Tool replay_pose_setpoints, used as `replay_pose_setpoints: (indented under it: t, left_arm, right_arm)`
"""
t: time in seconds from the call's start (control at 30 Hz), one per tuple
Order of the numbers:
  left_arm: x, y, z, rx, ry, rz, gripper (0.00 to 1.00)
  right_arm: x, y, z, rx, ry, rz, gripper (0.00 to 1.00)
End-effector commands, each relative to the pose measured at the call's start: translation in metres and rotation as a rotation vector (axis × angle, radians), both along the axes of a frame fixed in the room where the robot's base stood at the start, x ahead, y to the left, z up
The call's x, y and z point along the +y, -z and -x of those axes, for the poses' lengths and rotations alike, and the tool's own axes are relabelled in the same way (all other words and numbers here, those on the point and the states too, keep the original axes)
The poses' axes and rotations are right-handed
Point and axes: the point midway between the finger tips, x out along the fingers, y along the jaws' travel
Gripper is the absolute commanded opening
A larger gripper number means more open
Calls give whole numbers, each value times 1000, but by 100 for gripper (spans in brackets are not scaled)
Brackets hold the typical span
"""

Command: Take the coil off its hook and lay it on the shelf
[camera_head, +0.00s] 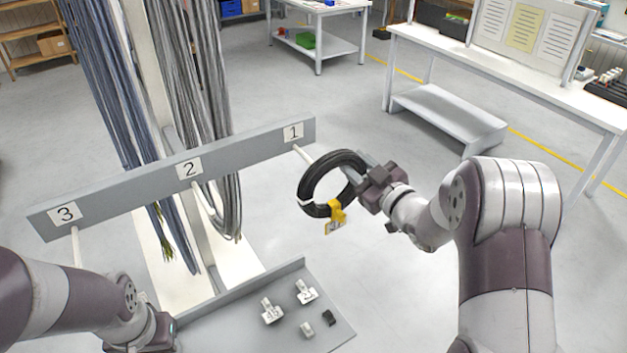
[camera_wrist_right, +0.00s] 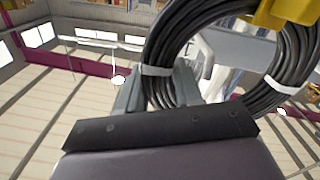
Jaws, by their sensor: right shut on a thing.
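The black coil (camera_head: 311,196) with white ties and a yellow tag (camera_head: 336,214) is at the end of the hook (camera_head: 303,153) under label 1. I cannot tell whether the hook still passes through its ring. My right gripper (camera_head: 357,170) is shut on the coil's upper right side. In the right wrist view the coil (camera_wrist_right: 283,80) fills the upper right, with the jaws around its left part. The grey shelf (camera_head: 230,318) is below the hook rail, at the bottom centre. My left gripper (camera_head: 150,335) is at the lower left beside the shelf; its fingers cannot be made out.
The hook rail (camera_head: 245,150) carries labels 1, 2 and 3. Grey and blue cable bundles (camera_head: 190,80) hang behind it.

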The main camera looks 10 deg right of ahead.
Motion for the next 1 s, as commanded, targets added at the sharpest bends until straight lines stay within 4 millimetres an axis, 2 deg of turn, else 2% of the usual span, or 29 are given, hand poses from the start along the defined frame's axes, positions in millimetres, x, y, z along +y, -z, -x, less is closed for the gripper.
replay_pose_setpoints:
  t: [0.13,0.8,1.0]
  left_arm:
    - [0,0,0,0,0,0,43]
    - [0,-2,0,0,0,0,43]
    - [0,-2,0,0,0,0,43]
  right_arm:
    - [-3,-2,7,-5,1,0,0]
    - [-24,-2,64,-4,1,1,0]
    - [-26,-1,70,-2,0,-1,0]
